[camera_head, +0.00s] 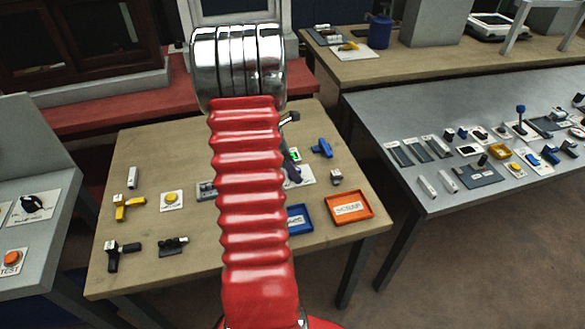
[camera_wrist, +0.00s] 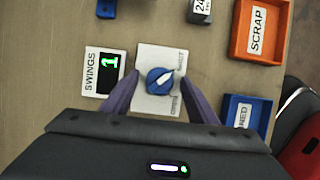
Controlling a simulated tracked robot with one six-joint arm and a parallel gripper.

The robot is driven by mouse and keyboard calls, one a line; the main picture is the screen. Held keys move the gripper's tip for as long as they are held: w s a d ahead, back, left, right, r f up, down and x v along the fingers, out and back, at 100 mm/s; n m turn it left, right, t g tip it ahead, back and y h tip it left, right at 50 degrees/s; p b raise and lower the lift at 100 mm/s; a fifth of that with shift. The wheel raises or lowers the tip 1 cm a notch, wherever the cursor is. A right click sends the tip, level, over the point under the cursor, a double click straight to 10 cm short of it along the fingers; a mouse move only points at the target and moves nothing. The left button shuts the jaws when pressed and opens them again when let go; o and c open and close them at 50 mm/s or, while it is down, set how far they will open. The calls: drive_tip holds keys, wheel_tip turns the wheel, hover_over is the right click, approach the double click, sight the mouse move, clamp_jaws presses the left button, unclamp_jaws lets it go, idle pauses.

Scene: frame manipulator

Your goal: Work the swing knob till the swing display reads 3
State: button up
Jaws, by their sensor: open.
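The swing knob (camera_wrist: 160,80) is a round blue dial with a white pointer, on a pale plate (camera_wrist: 150,104) with lettering at its right edge. The pointer slants toward the upper right in the wrist view. The swing display (camera_wrist: 104,72), labelled SWINGS, stands just left of the plate and shows a green 1. My gripper (camera_wrist: 160,76) is open, with one purple finger on each side of the knob. I cannot tell whether either finger touches it. In the head view my red arm hides the knob and most of the gripper; the green display (camera_head: 296,155) shows at its right.
The orange SCRAP tray (camera_head: 350,207) and a blue tray (camera_head: 299,219) lie to the right of the knob. Several small tools and a yellow button (camera_head: 171,200) are on the left of the wooden table (camera_head: 210,255). A grey table (camera_head: 400,185) with more parts stands at right.

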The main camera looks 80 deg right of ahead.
drive_tip(key=shift+c, duration=0.7)
drive_tip(key=c, duration=0.9)
drive_tip(key=shift+m, duration=0.3)
drive_tip(key=m, duration=0.2)
drive_tip(key=m+y, duration=0.1)
drive_tip(key=m, duration=0.1)
drive_tip(key=shift+d+g+y, duration=0.15)
drive_tip(key=shift+g+y, duration=0.15)
drive_tip(key=shift+g, duration=0.1)
drive_tip(key=m+y, duration=0.1)
drive_tip(key=m, duration=0.3)
drive_tip(key=shift+d+f+m+y, duration=0.1)
drive_tip(key=shift+d+m+y, duration=0.05)
drive_tip(key=shift+m+y, duration=0.2)
drive_tip(key=m+y, duration=0.1)
drive_tip(key=m, duration=0.1)
drive_tip(key=m+t, duration=0.1)
drive_tip(key=m, duration=0.1)
drive_tip(key=shift+d+m+y, duration=0.15)
drive_tip(key=shift+m+y, duration=0.1)
drive_tip(key=shift+y, duration=0.1)
drive_tip(key=m, duration=0.2)
drive_tip(key=m+t+y, duration=0.1)
drive_tip(key=m, duration=0.1)
drive_tip(key=shift+s+d, duration=0.1)
drive_tip(key=shift+s, duration=0.1)
